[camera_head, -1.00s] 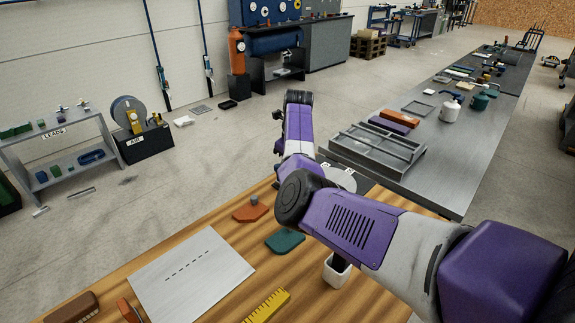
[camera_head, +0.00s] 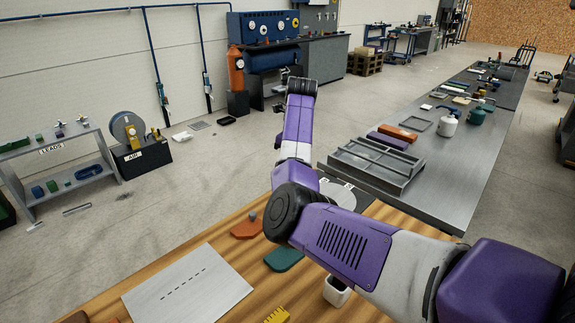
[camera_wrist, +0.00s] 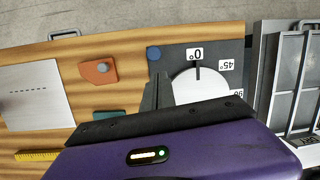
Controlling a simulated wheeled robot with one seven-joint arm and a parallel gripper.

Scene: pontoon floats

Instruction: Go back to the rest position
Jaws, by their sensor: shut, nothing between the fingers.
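My gripper (camera_wrist: 158,92) shows in the wrist view with its dark fingers together and nothing between them. It is over the wooden bench (camera_wrist: 130,42), and its fingertips overlap the left edge of a dark plate with a pale dial (camera_wrist: 187,88) marked 0 and 45. I cannot tell the height above the plate. In the head view my purple and white arm reaches out from the lower right across the bench, and the fingers cannot be made out there.
On the bench are a white dashed sheet (camera_head: 188,285), an orange piece (camera_head: 248,226), a green piece (camera_head: 284,258), a yellow ruler (camera_wrist: 38,155) and a white cup (camera_head: 336,292), partly behind my arm. A grey divided tray (camera_head: 375,165) is on the metal table at right.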

